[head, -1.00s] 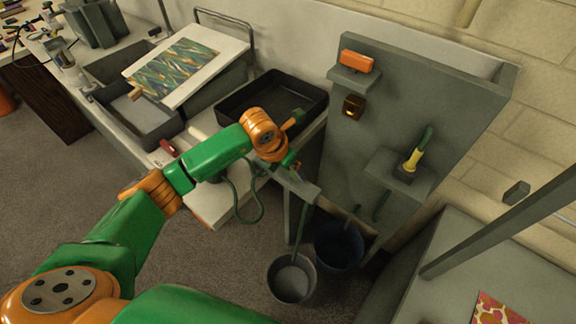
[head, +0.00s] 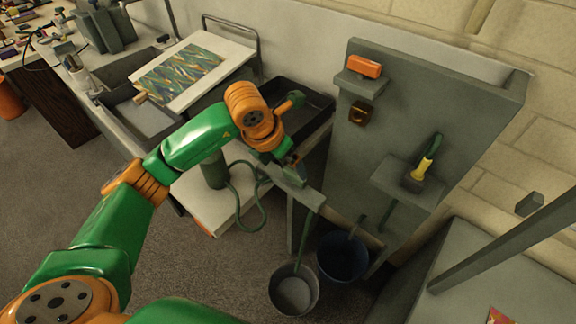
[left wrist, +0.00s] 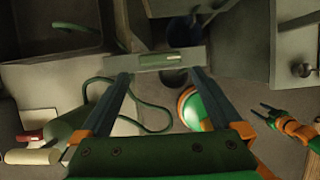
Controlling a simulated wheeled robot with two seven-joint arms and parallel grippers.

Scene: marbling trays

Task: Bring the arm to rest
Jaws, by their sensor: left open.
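My left arm reaches in from the left in the head view. Its gripper (head: 287,166) is by the near end of a grey ledge (head: 311,197) above two buckets. In the left wrist view, the left gripper's (left wrist: 160,74) two dark fingers stand wide apart with nothing seen between them. Their tips are at the lower edge of a grey-green bar (left wrist: 140,62); I cannot tell whether they touch it. My right gripper (left wrist: 265,112) shows small at the right of that view, its fingers apart and empty.
A green hose (head: 238,207) loops beside the left gripper from a green canister (head: 214,171). A grey bucket (head: 293,290) and a dark blue bucket (head: 343,257) stand below. An upright panel (head: 400,122) holds an orange block (head: 364,66) and a yellow-green brush (head: 425,163).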

